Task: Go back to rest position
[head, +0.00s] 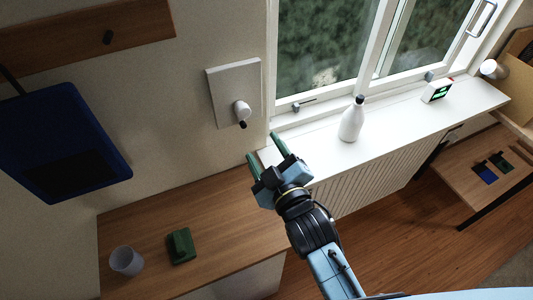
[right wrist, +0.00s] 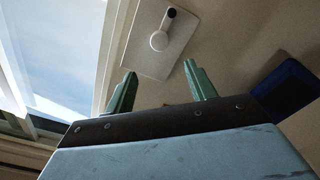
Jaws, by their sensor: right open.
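My right gripper (head: 264,150) is in the middle of the head view, with its two green fingers spread apart and nothing between them. It is in front of the wall, below and to the right of a white wall plate (head: 224,84) with a round white knob (head: 242,108). In the right wrist view my right gripper (right wrist: 160,85) is open and empty, and the knob (right wrist: 159,41) on its plate shows beyond the fingertips. My left gripper is not in view.
A white bottle (head: 351,122) and a small clock (head: 437,91) stand on the white windowsill (head: 400,120). A cup (head: 126,261) and a green object (head: 180,246) are on the wooden counter (head: 220,215). A blue panel (head: 65,140) hangs at left. A low table (head: 480,185) stands at right.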

